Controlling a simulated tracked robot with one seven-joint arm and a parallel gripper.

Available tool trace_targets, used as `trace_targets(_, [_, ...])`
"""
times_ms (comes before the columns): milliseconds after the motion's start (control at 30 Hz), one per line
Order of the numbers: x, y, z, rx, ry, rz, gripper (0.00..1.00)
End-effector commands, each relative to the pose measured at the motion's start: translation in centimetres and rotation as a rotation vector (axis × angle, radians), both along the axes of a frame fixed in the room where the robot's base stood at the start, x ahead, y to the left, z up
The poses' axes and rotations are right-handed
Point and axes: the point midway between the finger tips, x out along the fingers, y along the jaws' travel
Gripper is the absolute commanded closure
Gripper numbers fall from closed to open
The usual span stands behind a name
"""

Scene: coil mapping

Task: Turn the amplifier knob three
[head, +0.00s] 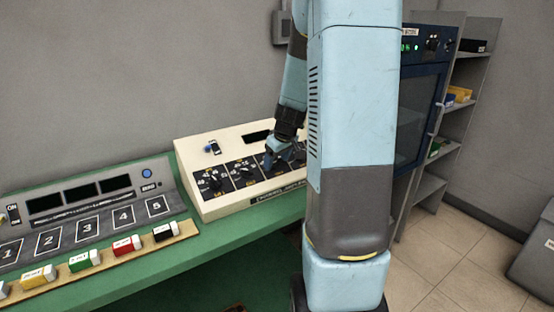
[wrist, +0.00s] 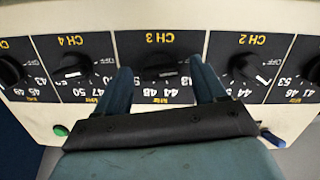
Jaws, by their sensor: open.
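The amplifier (head: 190,150) is a cream console with a row of black dial knobs on a sloped dark panel. In the wrist view its lettering is upside down, and the CH 3 knob (wrist: 160,73) is black, near the middle. My gripper (wrist: 160,68) is open, with one blue finger on each side of that knob. I cannot tell whether the fingers touch it. In the head view my gripper (head: 278,155) is low over the panel and hides the third knob.
The CH 4 knob (wrist: 73,72) and CH 2 knob (wrist: 243,68) flank it closely. A green button (wrist: 60,130) and a blue switch (wrist: 272,138) are near my wrist. A numbered console (head: 90,205) with coloured blocks stands left on the green table (head: 225,240).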

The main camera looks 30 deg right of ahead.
Motion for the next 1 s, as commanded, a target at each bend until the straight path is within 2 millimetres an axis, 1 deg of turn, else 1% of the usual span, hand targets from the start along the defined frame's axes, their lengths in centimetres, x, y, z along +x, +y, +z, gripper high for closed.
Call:
trace_targets(167, [0.0,-0.02,0.02,0.0,0.0,0.0,0.3])
trace_targets(733, [-0.03,-0.06,0.04,-0.001,0.0,0.0,0.84])
trace_targets(767, [-0.03,-0.06,0.04,-0.001,0.0,0.0,0.86])
trace_targets(1000, [-0.02,-0.08,0.05,0.011,0.0,-0.021,0.86])
